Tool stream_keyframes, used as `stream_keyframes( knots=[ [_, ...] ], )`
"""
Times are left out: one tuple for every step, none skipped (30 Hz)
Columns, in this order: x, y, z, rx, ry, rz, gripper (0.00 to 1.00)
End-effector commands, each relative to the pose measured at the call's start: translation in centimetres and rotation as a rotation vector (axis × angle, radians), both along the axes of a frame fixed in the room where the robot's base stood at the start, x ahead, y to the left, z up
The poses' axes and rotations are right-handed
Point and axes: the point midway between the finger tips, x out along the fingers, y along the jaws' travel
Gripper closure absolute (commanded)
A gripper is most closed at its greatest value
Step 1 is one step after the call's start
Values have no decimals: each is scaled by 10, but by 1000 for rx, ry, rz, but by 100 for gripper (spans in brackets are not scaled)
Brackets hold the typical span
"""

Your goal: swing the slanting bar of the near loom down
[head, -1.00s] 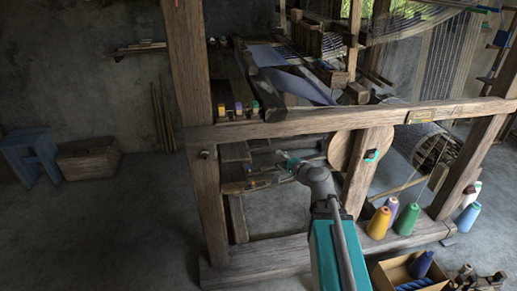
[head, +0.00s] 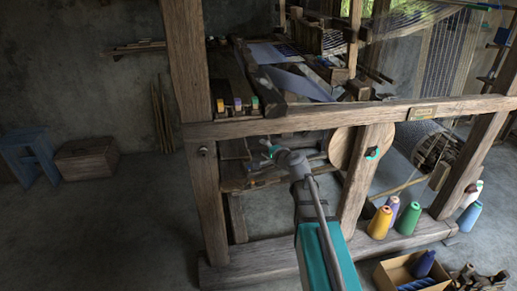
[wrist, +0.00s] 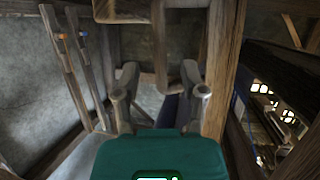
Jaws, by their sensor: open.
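My gripper (head: 268,151) reaches in under the front rail of the near loom (head: 330,121), left of the round wooden disc. In the wrist view my gripper (wrist: 160,88) is open, its fingers apart, with nothing held between them. An upright wooden piece (wrist: 160,42) shows beyond the gap; I cannot tell how far off it is. Two thin slanting bars, one orange-marked (wrist: 70,75) and one blue-marked (wrist: 92,72), stand left of the fingers in the wrist view, apart from them. I cannot tell which bar the task means.
A thick post (wrist: 222,70) rises close to the right finger. The loom's left front post (head: 196,120) and the wooden disc (head: 346,146) flank my arm. Cones of yarn (head: 380,223) and a cardboard box (head: 405,268) are at lower right.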

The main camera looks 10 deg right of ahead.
Motion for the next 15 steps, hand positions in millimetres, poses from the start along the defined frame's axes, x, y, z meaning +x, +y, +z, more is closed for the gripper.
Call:
stream_keyframes(
  knots=[
    [10,3,-3,0,0,2,46],
    [13,5,-4,0,0,1,46],
    [17,6,-5,1,-1,1,46],
    [20,7,-5,1,-1,0,46],
    [22,8,-6,1,-1,0,46],
    [25,9,-7,1,0,0,46],
    [27,10,-7,1,0,0,46],
    [29,11,-7,1,0,0,46],
    [31,12,-8,0,0,0,46],
    [32,13,-8,0,0,1,46],
    [32,13,-8,0,0,1,46],
    [33,14,-8,0,0,1,46],
    [34,14,-8,0,0,1,46],
    [34,14,-8,0,0,1,46],
    [34,14,-8,0,0,1,46]
  ],
)
